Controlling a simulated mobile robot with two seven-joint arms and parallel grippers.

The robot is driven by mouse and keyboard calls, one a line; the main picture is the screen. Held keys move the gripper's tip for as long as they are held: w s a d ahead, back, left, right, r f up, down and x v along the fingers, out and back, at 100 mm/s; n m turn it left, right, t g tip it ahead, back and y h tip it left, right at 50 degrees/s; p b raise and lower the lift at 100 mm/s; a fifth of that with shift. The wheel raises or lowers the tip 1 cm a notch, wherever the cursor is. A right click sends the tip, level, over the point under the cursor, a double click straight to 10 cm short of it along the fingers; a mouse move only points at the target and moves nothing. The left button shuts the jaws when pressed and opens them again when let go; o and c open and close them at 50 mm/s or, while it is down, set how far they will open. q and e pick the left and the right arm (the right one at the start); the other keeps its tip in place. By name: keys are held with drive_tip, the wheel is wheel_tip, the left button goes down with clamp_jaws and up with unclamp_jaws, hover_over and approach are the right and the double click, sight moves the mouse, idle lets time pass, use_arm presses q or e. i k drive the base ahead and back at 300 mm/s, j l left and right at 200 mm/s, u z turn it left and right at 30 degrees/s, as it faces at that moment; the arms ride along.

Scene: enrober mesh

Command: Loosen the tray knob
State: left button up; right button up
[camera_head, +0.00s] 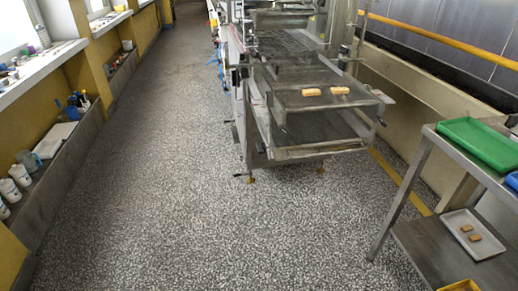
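The enrober machine (262,112) stands at the upper middle of the head view, with its open end toward me. Two light brown bars (325,91) lie on its upper shelf. A lower tray (310,128) sits beneath that shelf, with a metal front bar (318,151). I cannot make out the tray knob at this size; small fittings along the frame are too small to tell apart. Neither of my grippers is in view.
A wide speckled floor (160,180) is clear left of and before the machine. A metal cart (415,170) with a green tray (480,140) and a white tray (470,222) stands at the right. Ledges with bottles (20,175) line the left wall.

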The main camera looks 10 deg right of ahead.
sight(261, 147)
drive_tip(key=i+j+z, duration=0.1)
drive_tip(key=z, duration=0.5)
drive_tip(key=i+j+z, duration=0.25)
drive_tip(key=j, duration=0.2)
drive_tip(key=j+z, duration=0.2)
drive_tip(key=j, duration=0.25)
drive_tip(key=i+j, duration=0.15)
drive_tip(key=j, duration=0.45)
drive_tip(key=i+j+z, duration=0.15)
drive_tip(key=j, duration=1)
drive_tip(key=i+l, duration=0.15)
drive_tip(key=i, duration=0.25)
drive_tip(key=z, duration=0.05)
